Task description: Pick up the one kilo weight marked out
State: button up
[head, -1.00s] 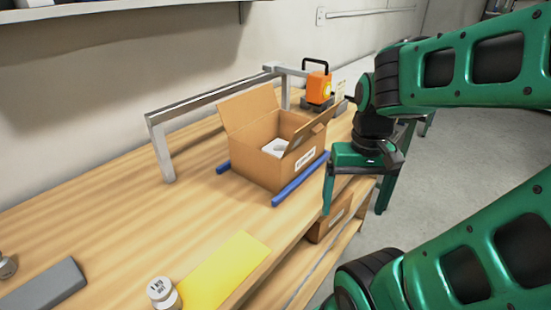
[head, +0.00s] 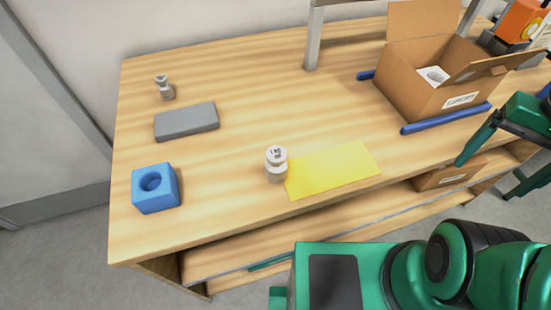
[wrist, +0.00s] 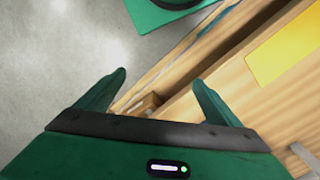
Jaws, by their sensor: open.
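A pale, knobbed weight (head: 276,165) stands upright on the wooden table, at the left end of the yellow mat. Dark lettering shows on its top but is too small to read surely. A smaller grey weight (head: 165,88) stands at the far left of the table, behind a grey block. My gripper (wrist: 160,82) is open and empty in the wrist view, over the table's edge and the floor. In the head view it is at the right edge, partly cut off, well to the right of the pale weight. No weight shows in the wrist view.
The yellow mat (head: 333,169) lies bare. A grey block (head: 187,122) and a blue block with a round hole (head: 156,189) are on the left. An open carton (head: 425,85) stands between blue rails at back right. A lower shelf (head: 250,248) runs under the tabletop.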

aim_at(277, 163)
jog(key=k, duration=1.1)
jog(key=z, duration=0.1)
jog(key=i, duration=0.4)
jog(key=z, duration=0.3)
